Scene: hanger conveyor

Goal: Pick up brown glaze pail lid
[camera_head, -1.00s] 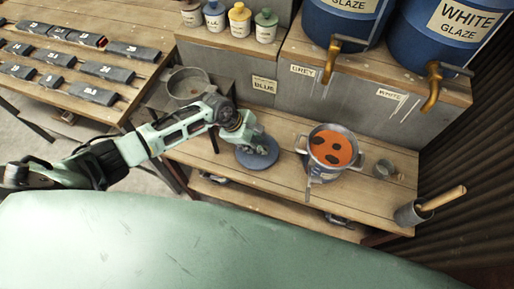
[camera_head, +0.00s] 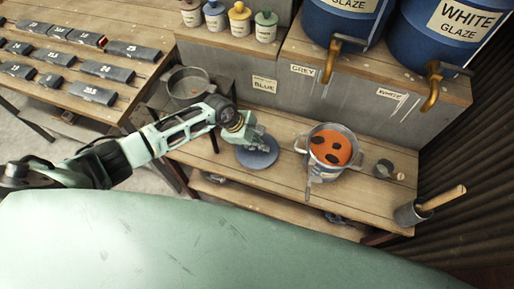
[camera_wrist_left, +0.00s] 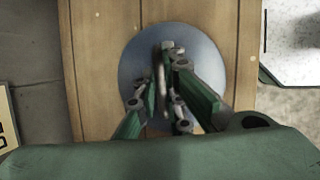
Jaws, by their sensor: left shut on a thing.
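A round blue-grey lid (camera_head: 257,158) lies on the wooden bench, left of the pail. My left gripper (camera_head: 260,143) is over the middle of this lid, pointing down. In the left wrist view the lid (camera_wrist_left: 205,50) sits under the fingers, and the left gripper (camera_wrist_left: 167,50) is shut on it at its centre, where the fingers hide most of the grip. The pail (camera_head: 325,172) stands open on the bench, with orange-brown glaze and several dark spots inside. My right gripper is not in view.
An empty grey pot (camera_head: 188,88) is behind my left arm. Blue glaze barrels (camera_head: 345,22) with brass taps overhang the back.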

